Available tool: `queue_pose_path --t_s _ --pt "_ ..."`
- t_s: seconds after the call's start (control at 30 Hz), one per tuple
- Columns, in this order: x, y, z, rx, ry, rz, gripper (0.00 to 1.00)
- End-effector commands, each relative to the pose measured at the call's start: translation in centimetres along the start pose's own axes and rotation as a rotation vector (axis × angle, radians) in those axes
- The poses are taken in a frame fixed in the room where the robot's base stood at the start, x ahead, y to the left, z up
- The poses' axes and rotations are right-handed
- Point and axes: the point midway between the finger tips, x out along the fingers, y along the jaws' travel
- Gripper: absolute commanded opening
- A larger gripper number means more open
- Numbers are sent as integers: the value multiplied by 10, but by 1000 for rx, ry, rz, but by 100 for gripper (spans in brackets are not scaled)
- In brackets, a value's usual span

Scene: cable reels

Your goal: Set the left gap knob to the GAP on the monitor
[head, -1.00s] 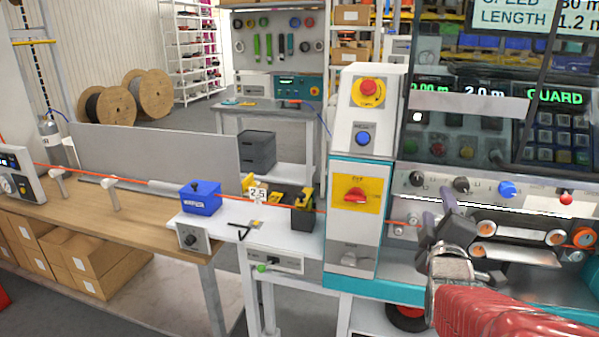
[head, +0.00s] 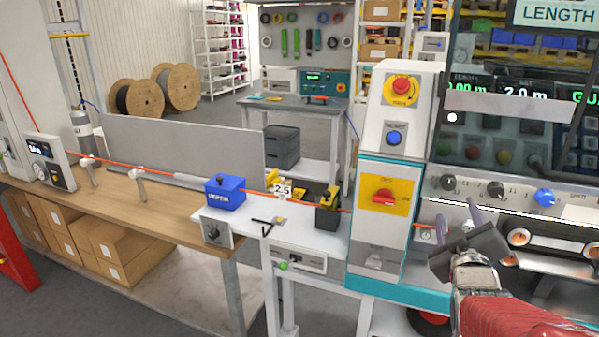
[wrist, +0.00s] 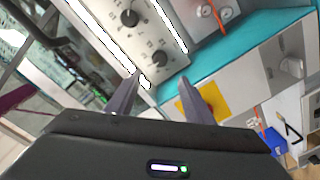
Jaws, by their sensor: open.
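A row of knobs sits on the light panel below the monitor. My gripper (head: 459,218) is open and empty, just below the two black knobs. The wrist view shows its fingers (wrist: 160,82) apart, with a black knob (wrist: 159,58) beyond them and another (wrist: 130,17) farther up. Neither is between the fingers. The monitor (head: 555,14) is cut off; only "LENGTH" shows, and no GAP value.
A white and teal cabinet (head: 399,110) with a red button and a red rotary switch stands left of the knob panel. A white table (head: 300,242) with a blue box (head: 225,192) and a wooden bench (head: 165,212) lie farther left.

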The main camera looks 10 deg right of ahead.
Motion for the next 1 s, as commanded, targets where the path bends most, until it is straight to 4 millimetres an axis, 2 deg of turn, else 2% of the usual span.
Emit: queue_pose_path --t_s 0.27,1.0 --pt "22 0 1 0 -1 -1 48" --pt "103 0 1 0 -2 1 48"
